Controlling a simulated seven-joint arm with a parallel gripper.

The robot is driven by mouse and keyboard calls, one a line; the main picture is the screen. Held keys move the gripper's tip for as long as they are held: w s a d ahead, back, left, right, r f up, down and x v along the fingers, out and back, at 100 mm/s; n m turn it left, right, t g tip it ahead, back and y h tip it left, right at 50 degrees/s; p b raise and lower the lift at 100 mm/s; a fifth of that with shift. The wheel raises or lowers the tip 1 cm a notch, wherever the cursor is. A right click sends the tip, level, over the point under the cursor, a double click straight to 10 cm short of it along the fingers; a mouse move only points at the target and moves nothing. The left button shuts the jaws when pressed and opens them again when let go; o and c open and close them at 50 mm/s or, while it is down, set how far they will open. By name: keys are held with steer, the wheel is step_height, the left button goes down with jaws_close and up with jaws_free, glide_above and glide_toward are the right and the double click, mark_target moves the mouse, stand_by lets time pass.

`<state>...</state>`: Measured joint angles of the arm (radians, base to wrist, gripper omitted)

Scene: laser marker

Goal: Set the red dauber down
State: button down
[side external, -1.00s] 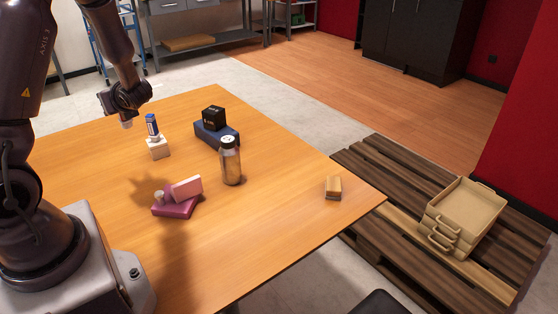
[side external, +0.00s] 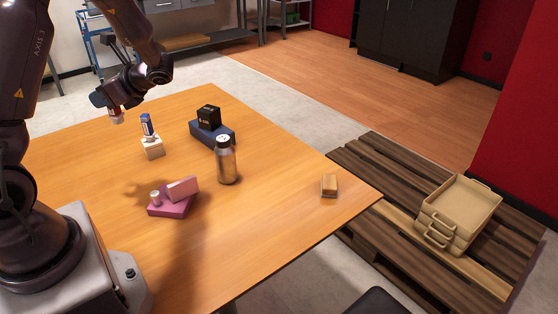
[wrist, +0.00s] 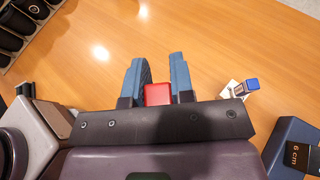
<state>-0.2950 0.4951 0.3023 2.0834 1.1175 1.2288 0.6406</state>
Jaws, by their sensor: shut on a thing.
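The red dauber (wrist: 158,94) shows as a red block end between the two blue fingers of my gripper (wrist: 159,68) in the wrist view. In the side view my gripper (side external: 114,108) is high above the far left of the table, shut on the dauber, whose red and pale end (side external: 117,117) points down. The dauber is clear of the tabletop (side external: 255,215). A blue and white dauber (side external: 148,126) stands on a white block (side external: 152,147), to the right of and below my gripper. Most of the red dauber's body is hidden by my fingers.
A navy block (side external: 212,133) carries a black box (side external: 208,115). A steel bottle (side external: 226,161), a pink block stack (side external: 172,205) and a small wooden block (side external: 329,186) stand farther right or nearer. A dark rack (wrist: 22,28) shows in the wrist view. The table's right side is mostly clear.

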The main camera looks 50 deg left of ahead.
steer(key=w+d+f+n+t+h, duration=0.1)
steer(key=w+d+f+n+h, duration=0.25)
steer(key=d+n+h, duration=0.55)
steer(key=w+d+f+n+h, duration=0.3)
steer(key=w+d+n+h, duration=0.2)
steer(key=n+h, duration=0.65)
steer(key=w+d+r+n+t, duration=0.3)
steer(key=w+r+n+t, duration=0.2)
steer(key=w+n+t, duration=0.35)
steer(key=w+d+r+n+t, duration=0.2)
steer(key=w+r+n+t, duration=0.4)
steer(key=w+n+t, duration=0.25)
step_height(320, 180, down, 11)
steer(key=shift+m+t+y, duration=0.35)
steer(key=shift+m+t, duration=0.05)
steer(key=shift+m, duration=0.05)
steer(key=shift+w+a+f, duration=0.5)
steer(key=shift+w+f, duration=1.7)
steer(key=shift+w, duration=0.1)
steer(key=shift+w+a+f, duration=0.55)
steer(key=shift+w+f, duration=1.65)
steer(key=shift+w, duration=0.05)
steer(key=shift+w+a+f, duration=0.5)
steer(key=shift+w+f, duration=1.7)
steer(key=shift+w, duration=0.1)
